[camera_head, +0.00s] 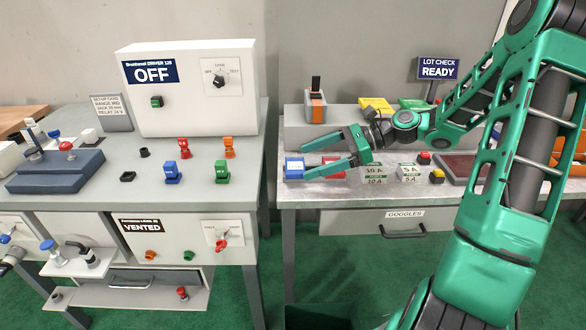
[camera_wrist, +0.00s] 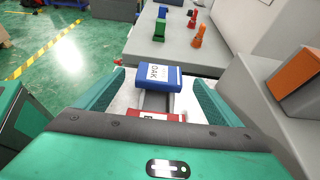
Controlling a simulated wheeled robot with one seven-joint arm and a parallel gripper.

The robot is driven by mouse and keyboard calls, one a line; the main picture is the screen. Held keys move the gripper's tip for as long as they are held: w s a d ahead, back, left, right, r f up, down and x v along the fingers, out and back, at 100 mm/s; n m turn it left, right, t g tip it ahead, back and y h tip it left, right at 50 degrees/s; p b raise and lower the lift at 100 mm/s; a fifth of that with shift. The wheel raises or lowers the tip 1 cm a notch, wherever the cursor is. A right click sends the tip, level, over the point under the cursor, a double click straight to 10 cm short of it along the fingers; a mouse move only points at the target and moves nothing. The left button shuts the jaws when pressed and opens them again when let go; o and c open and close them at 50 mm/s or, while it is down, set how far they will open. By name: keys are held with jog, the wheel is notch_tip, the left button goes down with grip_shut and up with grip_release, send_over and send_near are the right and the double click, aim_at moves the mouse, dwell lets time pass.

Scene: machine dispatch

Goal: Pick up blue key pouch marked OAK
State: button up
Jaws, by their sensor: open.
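The blue key pouch (camera_head: 294,168) lies at the left end of the right-hand table. In the wrist view the pouch (camera_wrist: 153,76) shows a white label reading OAK. It sits ahead of my fingertips, between the lines of the two fingers. My gripper (camera_head: 326,158) is open and reaches left over the table toward the pouch. In the wrist view my gripper's fingers (camera_wrist: 152,88) stand wide apart on either side. A red pouch (camera_wrist: 155,115) lies nearer to my palm, between the fingers. In the head view the red pouch (camera_head: 331,161) is partly hidden by a finger.
White 10 A (camera_head: 374,173) and 5 A blocks (camera_head: 409,172) stand to the right of the gripper. An orange device (camera_head: 315,106) stands on the raised shelf behind. A gap separates this table from the left bench (camera_head: 200,199), which holds coloured plugs.

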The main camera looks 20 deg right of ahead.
aim_at(297, 164)
jog(key=shift+x, duration=1.8)
jog(key=shift+d, duration=0.1)
jog(key=c, duration=1.1)
jog(key=shift+c, duration=0.2)
